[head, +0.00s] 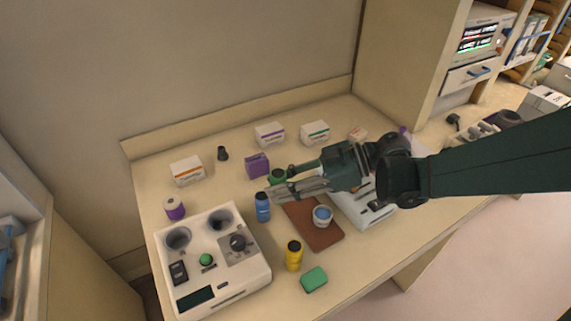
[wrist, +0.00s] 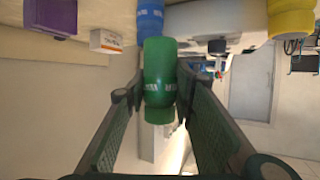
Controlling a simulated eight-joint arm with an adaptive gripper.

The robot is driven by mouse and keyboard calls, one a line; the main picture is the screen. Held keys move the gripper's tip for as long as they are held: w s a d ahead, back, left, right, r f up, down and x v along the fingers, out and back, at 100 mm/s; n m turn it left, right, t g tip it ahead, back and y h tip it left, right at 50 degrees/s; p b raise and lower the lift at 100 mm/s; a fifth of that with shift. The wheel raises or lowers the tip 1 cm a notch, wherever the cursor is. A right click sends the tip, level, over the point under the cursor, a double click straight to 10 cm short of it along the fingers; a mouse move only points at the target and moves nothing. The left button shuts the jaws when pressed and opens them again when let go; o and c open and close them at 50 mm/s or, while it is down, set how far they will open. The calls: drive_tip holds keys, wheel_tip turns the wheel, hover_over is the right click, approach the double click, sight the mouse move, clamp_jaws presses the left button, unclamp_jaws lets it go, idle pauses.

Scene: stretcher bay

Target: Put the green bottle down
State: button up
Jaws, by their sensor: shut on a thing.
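The green bottle (wrist: 160,70) is between the two fingers of my gripper (wrist: 157,90) in the wrist view, and both fingers press on its sides. In the head view my gripper (head: 281,184) reaches left over the table, and a part of the green bottle (head: 277,175) shows at the fingertips. The fingers hide the rest of it there, so I cannot tell whether its base touches the table. A blue bottle (head: 262,207) stands just in front and to the left of the fingertips. It also shows beyond the green bottle in the wrist view (wrist: 150,17).
A brown mat (head: 305,222) with a blue and white container (head: 322,215) lies below my gripper. A white device with two wells (head: 253,281) stands left. A yellow bottle (head: 293,257) and green block (head: 313,280) are in front. A purple box (head: 257,165) and white boxes (head: 269,134) stand behind.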

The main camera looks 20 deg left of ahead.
drive_tip(key=w+a, duration=0.2)
drive_tip(key=w, duration=1)
drive_tip(key=w+a+p, duration=0.1)
drive_tip(key=w+a, duration=0.2)
drive_tip(key=w, duration=1)
drive_tip(key=shift+w+f+p, duration=0.25)
drive_tip(key=shift+p, duration=0.05)
drive_tip(key=shift+f+b, duration=0.6)
drive_tip(key=shift+f, duration=2.5)
drive_tip(key=shift+f, duration=0.1)
drive_tip(key=shift+f+b, duration=0.4)
drive_tip(key=shift+f, duration=1.4)
drive_tip(key=shift+f, duration=0.1)
drive_tip(key=o, duration=0.5)
drive_tip(key=shift+f, duration=0.1)
drive_tip(key=o, duration=0.5)
drive_tip(key=shift+c, duration=0.2)
